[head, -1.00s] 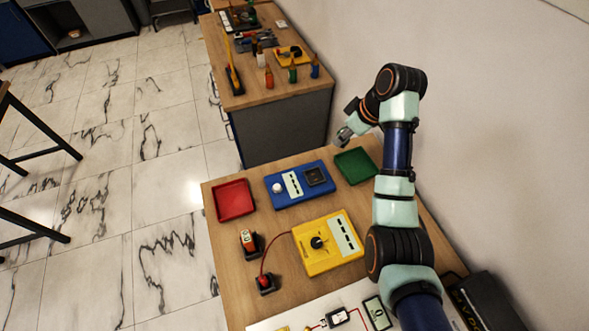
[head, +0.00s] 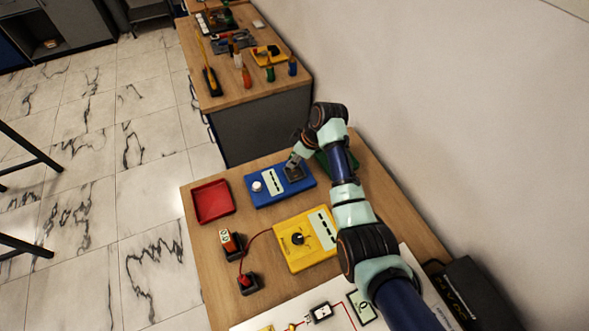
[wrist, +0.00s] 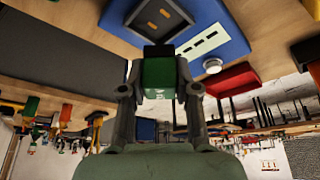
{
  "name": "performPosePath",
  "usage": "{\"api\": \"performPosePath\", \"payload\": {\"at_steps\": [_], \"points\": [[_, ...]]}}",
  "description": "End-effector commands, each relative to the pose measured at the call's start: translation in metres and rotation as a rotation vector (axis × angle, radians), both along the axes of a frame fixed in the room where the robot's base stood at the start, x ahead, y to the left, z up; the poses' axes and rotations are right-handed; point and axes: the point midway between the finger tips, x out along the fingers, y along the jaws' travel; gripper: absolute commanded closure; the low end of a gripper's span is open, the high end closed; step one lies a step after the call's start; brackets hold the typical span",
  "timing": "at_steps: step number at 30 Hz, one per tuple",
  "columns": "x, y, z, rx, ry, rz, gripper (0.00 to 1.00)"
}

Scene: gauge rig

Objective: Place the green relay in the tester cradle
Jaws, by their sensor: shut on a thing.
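The blue tester (head: 263,196) lies on the wooden table. Its dark square cradle (head: 294,174) is at the right end, beside a pale panel and a white knob. My gripper (head: 293,160) is over the cradle end. The wrist view shows my gripper (wrist: 160,88) shut on the green relay (wrist: 160,73), whose black end points toward the tester. The cradle also shows there (wrist: 162,17), with gold contacts inside and no relay in it. The relay's black end is close to the cradle's edge; I cannot tell whether they touch. In the head view the relay is hard to make out.
A red tray (head: 213,201) is left of the tester. A green tray (head: 322,163) is partly hidden behind my arm. A wall is at the right.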

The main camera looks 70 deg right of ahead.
Motion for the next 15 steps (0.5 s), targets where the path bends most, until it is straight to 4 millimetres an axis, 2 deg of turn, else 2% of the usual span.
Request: {"api": "performPosePath", "payload": {"at_steps": [1, 8, 15], "points": [[0.0, 0.0, -0.007, 0.001, 0.001, 0.0, 1.0], [0.0, 0.0, -0.016, 0.001, 0.0, 0.0, 1.0], [0.0, 0.0, -0.054, 0.0, 0.0, 0.0, 1.0]]}}
